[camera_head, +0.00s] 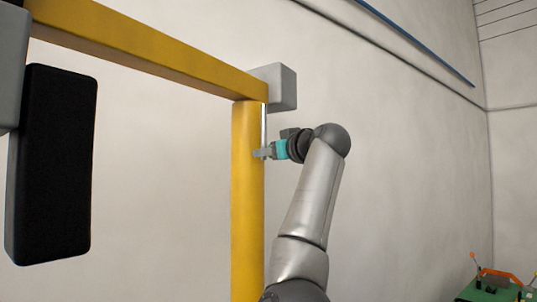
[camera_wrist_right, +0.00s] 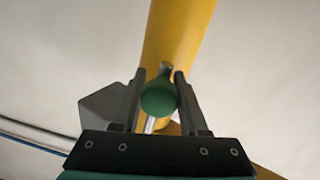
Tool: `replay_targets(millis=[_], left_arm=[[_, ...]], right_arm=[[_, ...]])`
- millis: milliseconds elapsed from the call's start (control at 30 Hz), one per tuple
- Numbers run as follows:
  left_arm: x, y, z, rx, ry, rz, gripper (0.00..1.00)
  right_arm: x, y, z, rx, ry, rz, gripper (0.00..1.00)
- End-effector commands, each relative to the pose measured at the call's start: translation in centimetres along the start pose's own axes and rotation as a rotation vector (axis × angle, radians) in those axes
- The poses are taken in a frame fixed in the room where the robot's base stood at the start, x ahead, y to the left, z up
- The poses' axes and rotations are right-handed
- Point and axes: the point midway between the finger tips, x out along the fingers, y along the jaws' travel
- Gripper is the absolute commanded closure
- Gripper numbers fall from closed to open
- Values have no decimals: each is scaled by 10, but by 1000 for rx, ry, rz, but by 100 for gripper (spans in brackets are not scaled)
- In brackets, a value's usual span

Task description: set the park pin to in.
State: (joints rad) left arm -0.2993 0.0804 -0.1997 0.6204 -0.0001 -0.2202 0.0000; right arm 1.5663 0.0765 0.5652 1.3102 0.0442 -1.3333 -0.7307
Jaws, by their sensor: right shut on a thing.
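The park pin shows as a thin silver rod (camera_head: 264,125) hanging below the end of the yellow beam, along the yellow post. In the right wrist view its round green knob (camera_wrist_right: 158,96) sits between the two fingers, with a short bit of silver rod (camera_wrist_right: 150,125) below it. My right gripper (camera_head: 262,153) is shut on the green knob, close beside the post. The fingers hide most of the knob in the head view. My left gripper is in neither view.
The yellow post (camera_head: 247,200) carries a yellow beam (camera_head: 150,47) running to the upper left. A grey block (camera_head: 283,86) sits at the beam's right end. A black slab (camera_head: 55,165) hangs at the left. A green-topped table (camera_head: 490,290) shows at the lower right.

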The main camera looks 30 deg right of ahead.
Motion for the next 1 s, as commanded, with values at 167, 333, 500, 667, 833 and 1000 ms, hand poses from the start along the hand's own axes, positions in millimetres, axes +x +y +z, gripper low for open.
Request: replay_targets(millis=[167,333,500,667,833,1000], left_arm=[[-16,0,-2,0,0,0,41],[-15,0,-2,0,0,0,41],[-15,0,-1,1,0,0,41],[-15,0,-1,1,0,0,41],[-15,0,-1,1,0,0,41],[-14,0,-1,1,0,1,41]], right_arm=[[-1,6,-22,-2,2,6,100],[-1,6,-23,0,7,7,100],[-2,6,-25,0,11,7,53],[-2,5,-23,0,7,5,35],[-1,4,-22,0,4,3,29],[-2,4,-21,0,2,2,29]])
